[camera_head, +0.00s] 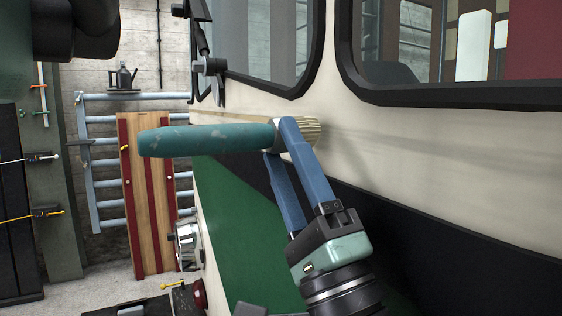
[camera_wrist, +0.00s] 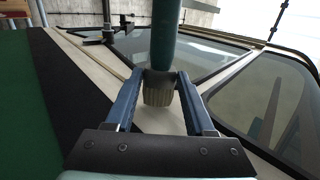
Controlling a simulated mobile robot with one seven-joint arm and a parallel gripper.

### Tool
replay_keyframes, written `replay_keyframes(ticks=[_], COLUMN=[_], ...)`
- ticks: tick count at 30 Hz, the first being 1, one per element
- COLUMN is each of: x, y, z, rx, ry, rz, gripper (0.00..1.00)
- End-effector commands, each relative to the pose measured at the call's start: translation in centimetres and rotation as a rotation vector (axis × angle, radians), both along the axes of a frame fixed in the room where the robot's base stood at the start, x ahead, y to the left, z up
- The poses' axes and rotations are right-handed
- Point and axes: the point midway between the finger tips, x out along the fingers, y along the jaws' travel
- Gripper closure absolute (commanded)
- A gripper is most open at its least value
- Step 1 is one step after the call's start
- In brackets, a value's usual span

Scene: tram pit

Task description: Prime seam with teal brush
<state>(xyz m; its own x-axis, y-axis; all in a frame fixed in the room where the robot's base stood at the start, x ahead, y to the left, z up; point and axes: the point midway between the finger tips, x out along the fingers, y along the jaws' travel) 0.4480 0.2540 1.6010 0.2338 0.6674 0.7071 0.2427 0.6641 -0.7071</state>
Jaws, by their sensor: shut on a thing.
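The teal brush (camera_head: 205,139) is held level, its handle pointing left and its pale bristles (camera_head: 305,129) toward the tram's cream side panel (camera_head: 440,150). My gripper (camera_head: 279,137) is shut on the brush at its collar, where handle meets bristles. In the wrist view the teal handle (camera_wrist: 165,38) rises from between my gripper's blue fingers (camera_wrist: 156,78), with the bristles (camera_wrist: 157,94) below. A faint grey streak runs right from the bristles along the panel below the windows; I cannot tell whether it is the seam or a shadow. I cannot tell whether the bristles touch the panel.
The tram has dark-framed windows (camera_head: 450,95) above and a black band (camera_head: 450,250) and green lower panel (camera_head: 240,230) below. At left are a blue rack (camera_head: 130,97) with a dark can (camera_head: 122,76), red-striped wooden boards (camera_head: 150,200) and a green post with hanging tools.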

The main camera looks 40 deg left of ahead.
Motion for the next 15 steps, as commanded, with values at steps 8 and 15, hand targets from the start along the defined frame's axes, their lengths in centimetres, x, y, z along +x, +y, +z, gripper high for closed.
replay_keyframes(ticks=[8, 15], x=[0.56, 0.94], y=[-0.23, -0.4], z=[-0.02, 0.02], rx=[0.001, 0.001], ry=[-0.001, 0.0], rz=[-0.001, 0.0], gripper=[1.0, 1.0])
